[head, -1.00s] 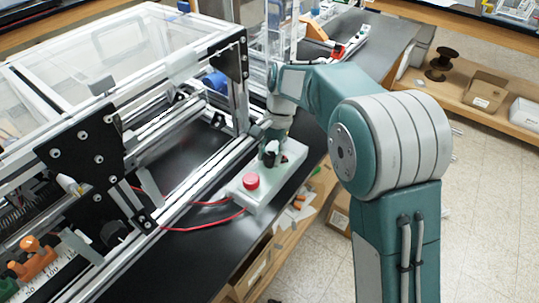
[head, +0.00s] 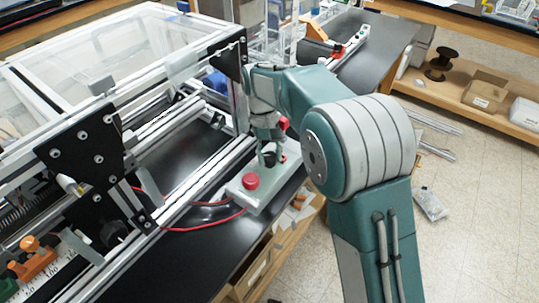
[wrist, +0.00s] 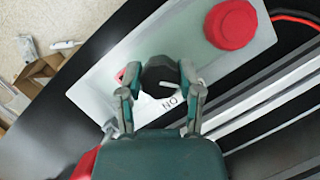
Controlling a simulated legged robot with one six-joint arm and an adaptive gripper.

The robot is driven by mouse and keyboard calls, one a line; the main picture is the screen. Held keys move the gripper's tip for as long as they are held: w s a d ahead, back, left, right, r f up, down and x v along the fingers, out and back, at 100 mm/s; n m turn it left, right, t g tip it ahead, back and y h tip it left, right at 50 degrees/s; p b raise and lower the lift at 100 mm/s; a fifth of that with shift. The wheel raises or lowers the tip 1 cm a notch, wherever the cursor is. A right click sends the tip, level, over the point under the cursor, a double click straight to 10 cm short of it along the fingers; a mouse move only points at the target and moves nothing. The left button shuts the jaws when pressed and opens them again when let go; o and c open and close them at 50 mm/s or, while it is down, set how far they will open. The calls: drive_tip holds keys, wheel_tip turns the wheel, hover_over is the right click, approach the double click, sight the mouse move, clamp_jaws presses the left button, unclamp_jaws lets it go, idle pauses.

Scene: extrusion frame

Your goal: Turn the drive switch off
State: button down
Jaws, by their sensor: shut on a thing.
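The drive switch is a black rotary knob (wrist: 158,74) with a white pointer line, on a light grey control box (head: 262,193). In the wrist view, its pointer slants right and slightly down. An upside-down "ON" label (wrist: 169,104) lies just below the knob, and a small red mark shows behind the left finger. My gripper (wrist: 157,82) has a finger on each side of the knob and is shut on it. In the head view my gripper (head: 268,156) reaches down to the box's far end and mostly hides the knob.
A round red push button (head: 251,182) sits on the same box, close to my gripper; it is large in the wrist view (wrist: 231,24). Red cables (head: 208,225) run left from the box. The aluminium extrusion frame (head: 200,175) stands close on the left.

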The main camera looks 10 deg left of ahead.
sight(269, 155)
drive_tip(key=shift+f+n, duration=0.1)
drive_tip(key=shift+n, duration=0.4)
drive_tip(key=shift+c, duration=1.3)
unclamp_jaws()
drive_tip(key=shift+a, duration=0.1)
wheel_tip(269, 155, up, 10)
